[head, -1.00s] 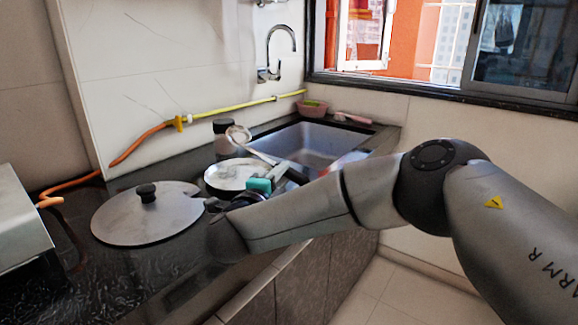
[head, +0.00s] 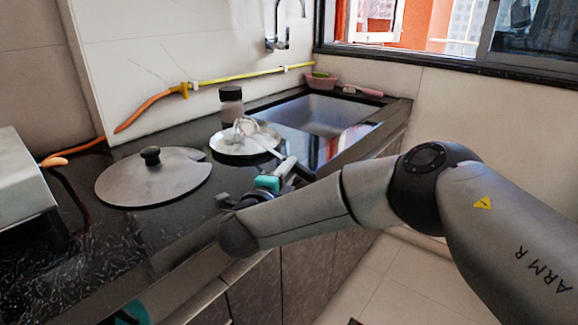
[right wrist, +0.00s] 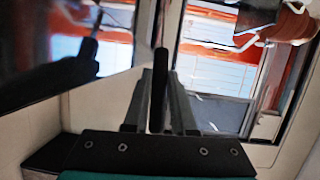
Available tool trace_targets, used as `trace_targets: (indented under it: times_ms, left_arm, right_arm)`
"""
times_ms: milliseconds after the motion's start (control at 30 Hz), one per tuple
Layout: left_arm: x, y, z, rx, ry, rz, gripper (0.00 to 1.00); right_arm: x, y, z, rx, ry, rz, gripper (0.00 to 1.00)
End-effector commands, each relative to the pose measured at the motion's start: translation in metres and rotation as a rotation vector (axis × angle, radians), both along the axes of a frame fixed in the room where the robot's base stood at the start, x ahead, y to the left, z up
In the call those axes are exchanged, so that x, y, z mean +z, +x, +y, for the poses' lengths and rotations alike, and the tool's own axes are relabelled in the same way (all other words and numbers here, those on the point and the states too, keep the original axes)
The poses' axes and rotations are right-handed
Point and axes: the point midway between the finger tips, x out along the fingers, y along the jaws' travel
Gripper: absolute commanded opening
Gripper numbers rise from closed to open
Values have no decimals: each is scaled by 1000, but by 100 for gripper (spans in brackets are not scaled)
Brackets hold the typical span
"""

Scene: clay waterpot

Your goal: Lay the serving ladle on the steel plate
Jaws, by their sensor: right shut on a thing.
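The serving ladle (head: 246,127) is metal with a long dark handle (right wrist: 160,75). In the head view its bowl shows over the steel plate (head: 222,148), low and close to it; I cannot tell whether it touches. The plate is shallow, round and shiny, and lies on the dark counter. My right gripper (head: 288,168) is at the plate's front right, shut on the handle. In the right wrist view the handle stands between the two fingers (right wrist: 160,110). A teal and dark part (head: 130,312) at the bottom left seems to be my left gripper; its fingers do not show.
A round grey lid (head: 125,186) with a black knob lies left of the plate. A dark-capped jar (head: 231,106) stands behind the plate. The sink (head: 325,113) is to the right. A steel box-like appliance (head: 18,180) is at the far left. Bare counter lies in front of the lid.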

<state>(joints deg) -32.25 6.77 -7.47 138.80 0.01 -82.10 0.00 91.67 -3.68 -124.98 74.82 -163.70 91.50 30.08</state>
Motion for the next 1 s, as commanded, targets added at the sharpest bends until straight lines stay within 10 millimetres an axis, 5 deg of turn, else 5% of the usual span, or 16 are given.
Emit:
trace_targets:
  times_ms: [1000]
  left_arm:
    - [2, -2, 0, 0, -3, -15, 87]
  right_arm:
    - [-14, 0, 0, -1, 1, -1, 0]
